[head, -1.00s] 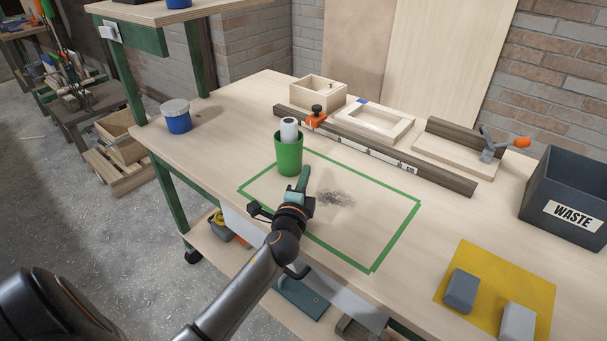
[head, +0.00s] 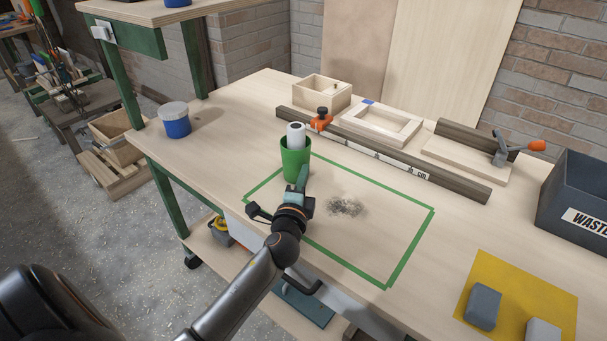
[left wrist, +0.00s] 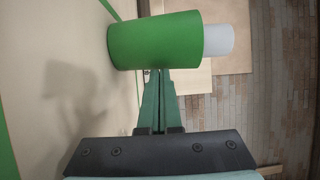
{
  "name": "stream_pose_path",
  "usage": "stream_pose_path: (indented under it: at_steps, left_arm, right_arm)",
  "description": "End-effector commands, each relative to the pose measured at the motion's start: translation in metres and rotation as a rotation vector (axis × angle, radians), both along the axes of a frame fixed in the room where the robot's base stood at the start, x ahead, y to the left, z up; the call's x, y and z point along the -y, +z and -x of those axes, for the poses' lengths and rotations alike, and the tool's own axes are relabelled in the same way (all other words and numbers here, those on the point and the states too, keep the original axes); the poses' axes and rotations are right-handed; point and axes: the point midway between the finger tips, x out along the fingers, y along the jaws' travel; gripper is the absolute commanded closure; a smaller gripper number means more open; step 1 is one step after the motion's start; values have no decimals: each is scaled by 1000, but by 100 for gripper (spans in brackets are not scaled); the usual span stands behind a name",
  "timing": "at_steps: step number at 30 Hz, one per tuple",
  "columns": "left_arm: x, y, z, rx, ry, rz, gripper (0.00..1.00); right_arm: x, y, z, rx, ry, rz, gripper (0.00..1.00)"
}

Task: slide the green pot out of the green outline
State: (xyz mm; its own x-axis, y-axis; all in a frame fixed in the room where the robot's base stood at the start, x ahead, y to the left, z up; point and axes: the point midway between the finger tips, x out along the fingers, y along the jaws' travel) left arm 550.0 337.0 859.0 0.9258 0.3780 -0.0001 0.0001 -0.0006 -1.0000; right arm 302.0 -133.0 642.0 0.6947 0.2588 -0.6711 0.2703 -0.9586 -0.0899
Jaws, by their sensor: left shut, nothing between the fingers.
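The green pot (head: 296,160), upright with a white roll (head: 296,135) standing in it, is on the workbench at the far left corner of the green outline (head: 410,248). It covers that corner, and its base appears inside the tape. My right gripper is not in view.
A grey smudge of dust (head: 347,206) lies inside the outline. A blue tub (head: 175,122) stands at the left. A yellow mat (head: 520,290) and waste bin (head: 580,200) are at the right. Bench left of the pot is clear.

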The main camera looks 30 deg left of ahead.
Motion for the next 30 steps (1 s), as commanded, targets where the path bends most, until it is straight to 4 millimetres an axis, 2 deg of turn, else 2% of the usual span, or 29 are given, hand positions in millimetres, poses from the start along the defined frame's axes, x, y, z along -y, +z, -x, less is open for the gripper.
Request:
stream_pose_path:
  at_steps: [8, 11, 14, 21, 24, 30]
  left_arm:
    - [0, 0, 0, 0, 0, 0, 100]
    - [-8, 0, -3, -2, 2, -4, 100]
    - [-28, 1, -12, -1, 3, -6, 100]
    - [-94, 0, -40, 0, 3, -4, 100]
    - [-117, -1, -49, -1, 2, -5, 100]
    - [-139, 0, -58, 0, 1, 0, 100]
  right_arm:
    - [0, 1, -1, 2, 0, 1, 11]
    - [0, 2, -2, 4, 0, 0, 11]
    - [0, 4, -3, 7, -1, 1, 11]
    - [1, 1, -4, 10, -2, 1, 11]
    - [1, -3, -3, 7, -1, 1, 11]
    - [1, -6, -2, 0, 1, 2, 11]
